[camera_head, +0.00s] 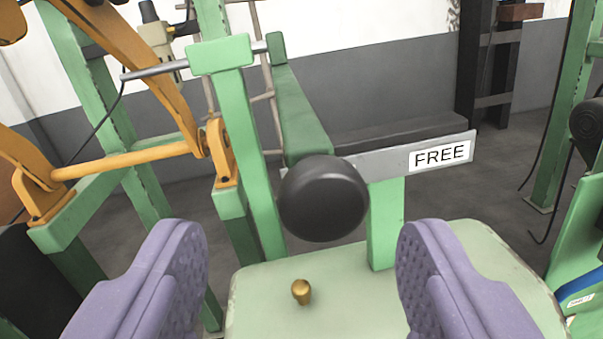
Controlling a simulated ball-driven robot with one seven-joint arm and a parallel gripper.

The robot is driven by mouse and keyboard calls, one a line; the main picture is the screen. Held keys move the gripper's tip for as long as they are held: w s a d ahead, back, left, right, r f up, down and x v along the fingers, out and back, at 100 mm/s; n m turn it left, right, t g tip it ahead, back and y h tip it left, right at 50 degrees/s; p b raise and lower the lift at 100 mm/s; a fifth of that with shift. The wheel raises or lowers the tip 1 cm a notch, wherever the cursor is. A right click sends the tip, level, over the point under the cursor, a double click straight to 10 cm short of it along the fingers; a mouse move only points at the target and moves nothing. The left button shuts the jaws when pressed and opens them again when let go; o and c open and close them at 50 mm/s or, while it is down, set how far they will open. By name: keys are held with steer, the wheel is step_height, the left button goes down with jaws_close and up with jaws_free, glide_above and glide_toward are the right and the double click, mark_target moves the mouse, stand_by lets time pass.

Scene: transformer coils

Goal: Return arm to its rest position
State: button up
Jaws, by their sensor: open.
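My gripper (302,270) shows at the bottom of the head camera view as two purple padded fingers, wide apart. Nothing is held between them. A pale green plate (345,300) lies beyond and below the fingers, partly hidden by the right one. A small brass knob (301,291) sits on that plate, seen between the fingers. A large black round knob (323,198) is just above and beyond the gap, in front of a green post.
A grey bar with a "FREE" label (440,155) stands right of the black knob. Green frame posts (245,140) and an orange lever frame (130,160) fill the left. A green frame with a black roller (590,125) is at the right edge. Grey floor (480,200) shows between.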

steer(key=s+d+r+n+y+b, duration=0.1)
steer(key=s+d+r+b, duration=0.15)
steer(key=r, duration=0.25)
steer(key=s+d+r+n+g+y+b, duration=0.1)
steer(key=s+d+r+y+b, duration=0.1)
steer(key=s+r+b, duration=0.3)
steer(key=s+d+r+n+y+b, duration=0.1)
steer(key=s+d+r, duration=0.15)
steer(key=r, duration=0.35)
steer(key=s+d+r+h+b, duration=0.1)
steer(key=s+d+r, duration=0.1)
steer(key=s, duration=0.4)
steer(key=s+d+r+g+b, duration=0.1)
steer(key=s+d+r, duration=0.1)
steer(key=s, duration=0.3)
steer(key=shift+s+d+r+h, duration=0.25)
steer(key=shift+s+r+h, duration=0.15)
steer(key=shift+c, duration=0.5)
